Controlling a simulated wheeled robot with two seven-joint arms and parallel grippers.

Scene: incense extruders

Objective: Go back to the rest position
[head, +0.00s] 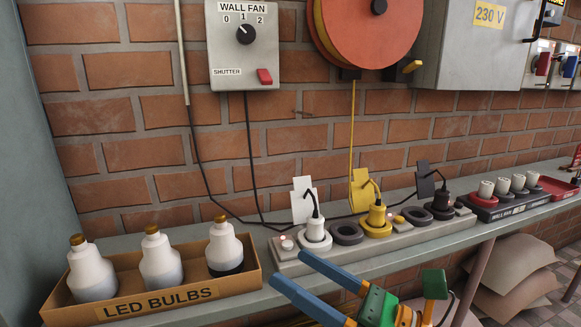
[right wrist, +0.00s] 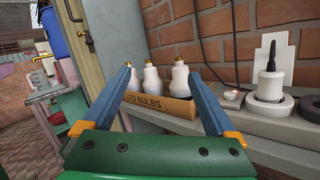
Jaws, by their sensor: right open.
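My right gripper (head: 288,268) is open and empty at the bottom of the head view. Its two blue fingers point up and left, in front of the shelf's front edge, between the cardboard bulb box (head: 240,285) and the grey socket strip (head: 350,258). In the right wrist view the gripper's fingers (right wrist: 160,76) stand wide apart, with the LED bulbs box (right wrist: 160,107) and its bulbs beyond, between them in the picture. Nothing is held. My left gripper is not in view.
The shelf (head: 200,320) runs along a brick wall. White, yellow and black plugs stand in the strip; dark empty rings lie between. A dark tray (head: 500,212) and a red tray (head: 555,186) are farther right. A wall fan box (head: 243,60) hangs above.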

